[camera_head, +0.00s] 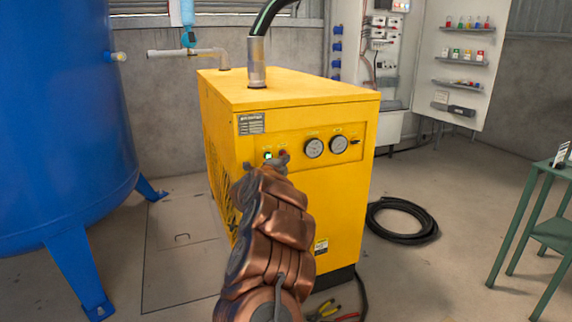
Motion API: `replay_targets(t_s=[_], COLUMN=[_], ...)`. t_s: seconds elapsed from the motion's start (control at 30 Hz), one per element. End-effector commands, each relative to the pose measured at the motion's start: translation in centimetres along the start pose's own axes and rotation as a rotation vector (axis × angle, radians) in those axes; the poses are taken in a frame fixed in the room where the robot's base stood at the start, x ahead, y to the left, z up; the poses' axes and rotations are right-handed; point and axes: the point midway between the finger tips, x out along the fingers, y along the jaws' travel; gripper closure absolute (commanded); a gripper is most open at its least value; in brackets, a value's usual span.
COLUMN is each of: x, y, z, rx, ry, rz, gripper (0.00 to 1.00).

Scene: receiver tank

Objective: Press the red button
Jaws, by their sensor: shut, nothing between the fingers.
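The yellow machine (345,200) stands in the middle of the view with a control panel on its front face. A small lit green indicator (267,155) sits at the left of the panel. The red button (283,153) is a small reddish spot just right of it, partly covered by the tip of my gripper. My gripper (276,163) is shut and empty at the end of my copper arm, right at the panel's left part. I cannot tell whether its tip touches the button or is just in front of it.
Two round gauges (314,148) sit right of the button. A blue tank (60,120) stands on the left. A coiled black hose (402,220) and pliers (325,312) lie on the floor. A green table (545,205) stands at the right.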

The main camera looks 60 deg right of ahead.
Motion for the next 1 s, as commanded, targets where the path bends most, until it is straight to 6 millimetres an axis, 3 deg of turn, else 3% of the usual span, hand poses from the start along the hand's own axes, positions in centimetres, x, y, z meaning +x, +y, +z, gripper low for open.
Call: replay_targets(t_s=[0.47, 0.83, 1.0], x=[1.3, 1.5, 2.5], y=[0.1, 0.1, 0.0], z=[1.4, 1.2, 0.2], rx=[-0.001, -0.001, 0.001], ry=[-0.001, 0.003, 0.022], rz=[0.001, 0.001, 0.001], gripper=[1.0, 1.0, 1.0])
